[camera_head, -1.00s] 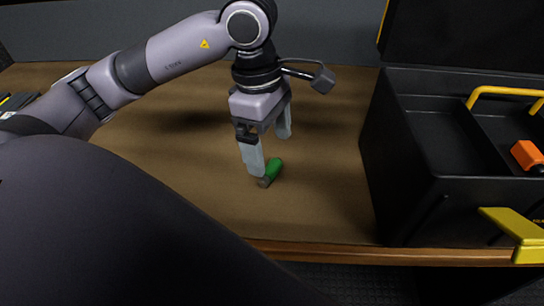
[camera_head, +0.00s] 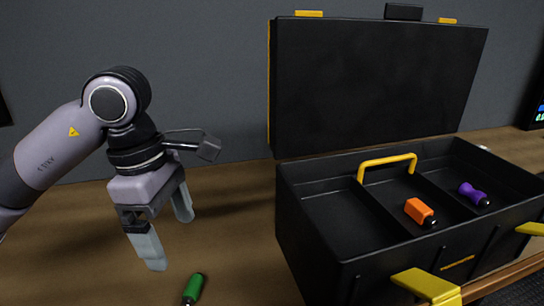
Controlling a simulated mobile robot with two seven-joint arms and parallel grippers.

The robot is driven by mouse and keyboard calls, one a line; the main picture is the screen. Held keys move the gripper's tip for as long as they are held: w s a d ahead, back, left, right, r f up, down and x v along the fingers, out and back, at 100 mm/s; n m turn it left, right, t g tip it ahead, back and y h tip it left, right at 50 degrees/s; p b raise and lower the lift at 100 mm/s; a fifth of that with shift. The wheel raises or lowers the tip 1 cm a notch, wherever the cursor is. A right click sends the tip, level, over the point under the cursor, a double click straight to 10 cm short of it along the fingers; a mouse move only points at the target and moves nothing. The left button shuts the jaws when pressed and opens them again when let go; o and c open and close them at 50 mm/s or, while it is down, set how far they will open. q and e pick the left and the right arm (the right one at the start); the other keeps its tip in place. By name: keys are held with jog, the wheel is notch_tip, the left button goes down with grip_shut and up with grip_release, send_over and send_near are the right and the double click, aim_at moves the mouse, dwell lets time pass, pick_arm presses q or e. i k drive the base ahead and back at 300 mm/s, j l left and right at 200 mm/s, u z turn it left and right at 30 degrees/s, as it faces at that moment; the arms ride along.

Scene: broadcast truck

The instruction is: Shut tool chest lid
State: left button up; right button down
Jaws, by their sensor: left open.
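The black tool chest (camera_head: 312,235) stands on the wooden bench at the right. Its lid (camera_head: 375,90) is open and stands upright at the back, with yellow tabs along its top edge. Inside the chest are a yellow handle (camera_head: 387,162), an orange-handled tool (camera_head: 419,211) and a purple-handled tool (camera_head: 473,193). Yellow latches (camera_head: 428,286) stick out at the front. My left gripper (camera_head: 168,231) is open and empty, pointing down over the bench to the left of the chest, apart from it. My right gripper is out of view.
A green-handled tool (camera_head: 193,289) lies on the bench (camera_head: 240,235) below and right of my left gripper, cut off by the bottom edge. A grey wall (camera_head: 215,60) rises behind. A dark screen (camera_head: 537,112) shows at the far right.

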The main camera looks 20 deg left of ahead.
aim_at(335, 83)
jog(key=k, duration=1)
